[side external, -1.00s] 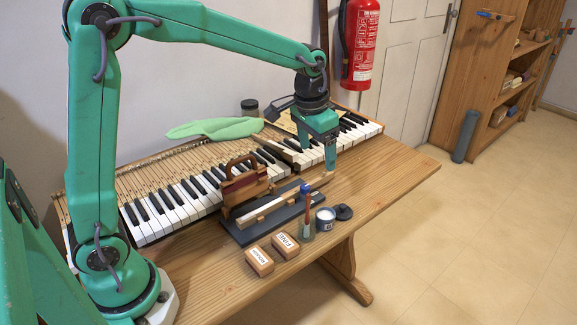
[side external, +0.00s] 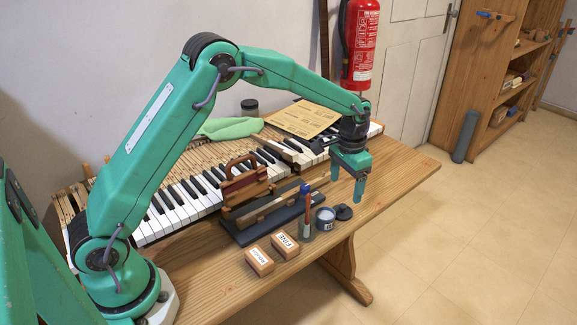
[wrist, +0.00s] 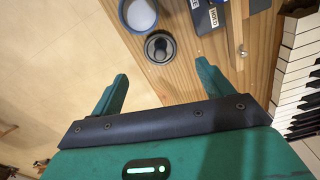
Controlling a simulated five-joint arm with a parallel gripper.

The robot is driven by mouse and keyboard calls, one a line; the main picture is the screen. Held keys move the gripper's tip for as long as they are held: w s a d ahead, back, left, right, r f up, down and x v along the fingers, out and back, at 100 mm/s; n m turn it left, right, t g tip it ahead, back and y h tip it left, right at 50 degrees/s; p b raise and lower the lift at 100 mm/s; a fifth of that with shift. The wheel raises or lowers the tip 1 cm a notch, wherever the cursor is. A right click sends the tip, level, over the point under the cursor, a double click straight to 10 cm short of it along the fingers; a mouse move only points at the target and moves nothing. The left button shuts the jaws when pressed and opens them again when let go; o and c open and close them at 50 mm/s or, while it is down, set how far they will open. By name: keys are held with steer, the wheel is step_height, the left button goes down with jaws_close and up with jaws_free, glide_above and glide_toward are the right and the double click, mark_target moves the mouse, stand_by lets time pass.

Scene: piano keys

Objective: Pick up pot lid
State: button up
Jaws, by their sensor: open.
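The pot lid (side external: 343,212) is a small dark round disc with a raised ring or knob, lying on the wooden bench near its front edge. It also shows in the wrist view (wrist: 160,47), just beyond and roughly between my fingertips. The pot (side external: 325,219), with a whitish-blue inside, stands uncovered beside the lid; its top shows in the wrist view (wrist: 138,14). My gripper (side external: 346,190) hangs above the bench, above the lid and a little behind it in the side view. Its two green fingers (wrist: 162,72) are apart with nothing between them.
A brush or tool with a blue top (side external: 305,205) stands upright left of the pot. A wooden strip lies on a dark block (side external: 275,222) behind it. Two labelled blocks (side external: 272,254) sit at the front left. Piano keys (side external: 180,205) run along the back. The bench's right end is clear.

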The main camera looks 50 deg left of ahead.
mark_target(343, 205)
steer(key=shift+f, duration=1.3)
steer(key=shift+f, duration=0.1)
steer(key=shift+f, duration=2.45)
steer(key=shift+c, duration=0.2)
steer(key=c, duration=1)
